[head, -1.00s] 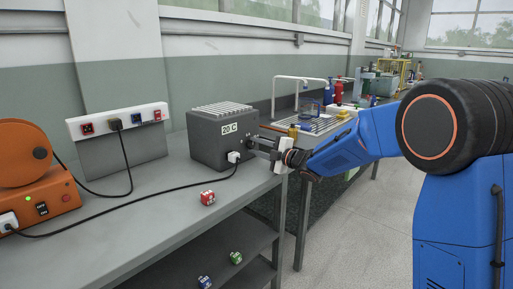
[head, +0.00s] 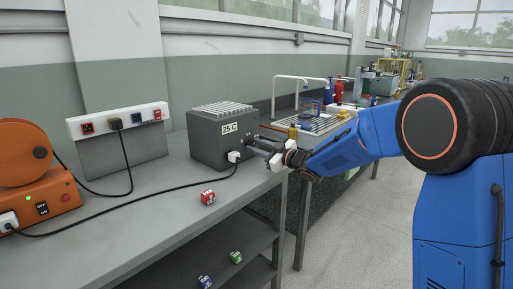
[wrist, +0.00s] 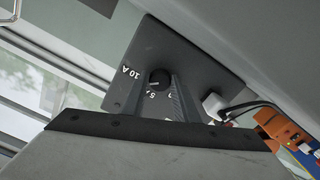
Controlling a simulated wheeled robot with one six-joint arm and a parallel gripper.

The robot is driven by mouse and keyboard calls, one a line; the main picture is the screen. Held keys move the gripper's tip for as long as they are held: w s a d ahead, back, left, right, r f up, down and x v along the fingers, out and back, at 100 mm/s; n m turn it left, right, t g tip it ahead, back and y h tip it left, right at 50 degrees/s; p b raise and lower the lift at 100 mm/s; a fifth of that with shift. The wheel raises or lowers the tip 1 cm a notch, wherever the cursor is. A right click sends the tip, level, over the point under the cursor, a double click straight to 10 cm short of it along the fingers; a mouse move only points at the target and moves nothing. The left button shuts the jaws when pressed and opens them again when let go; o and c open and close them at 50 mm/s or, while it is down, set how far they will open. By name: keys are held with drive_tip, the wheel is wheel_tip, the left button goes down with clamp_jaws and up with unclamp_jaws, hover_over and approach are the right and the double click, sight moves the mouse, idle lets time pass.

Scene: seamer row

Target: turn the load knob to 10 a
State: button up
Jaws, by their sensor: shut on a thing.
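The load box (head: 220,140) is a dark grey block with a ribbed top, standing at the bench's right end. Its display (head: 229,128) reads 25 C. The round black load knob (wrist: 158,78) is on the face toward my gripper, with the marks "10 A" (wrist: 131,73) and "5" (wrist: 152,94) beside it. A further mark is partly hidden by a finger. A small light mark on the knob's edge seems to face the 5. My gripper (wrist: 158,84) is shut on the knob, one finger on each side.
A white plug (head: 234,157) with a black cable sits on the box beside the knob. An orange unit (head: 40,200) and a socket strip (head: 117,122) are at left. A red block (head: 208,197) lies on the bench (head: 150,225).

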drive_tip(key=shift+f+m, duration=0.15)
drive_tip(key=shift+m, duration=0.55)
drive_tip(key=o, duration=1.1)
drive_tip(key=shift+c, duration=0.2)
drive_tip(key=shift+s+d, duration=0.3)
drive_tip(key=shift+d, duration=0.15)
drive_tip(key=v, duration=1.6)
drive_tip(key=shift+s, duration=0.2)
drive_tip(key=shift+d, duration=0.2)
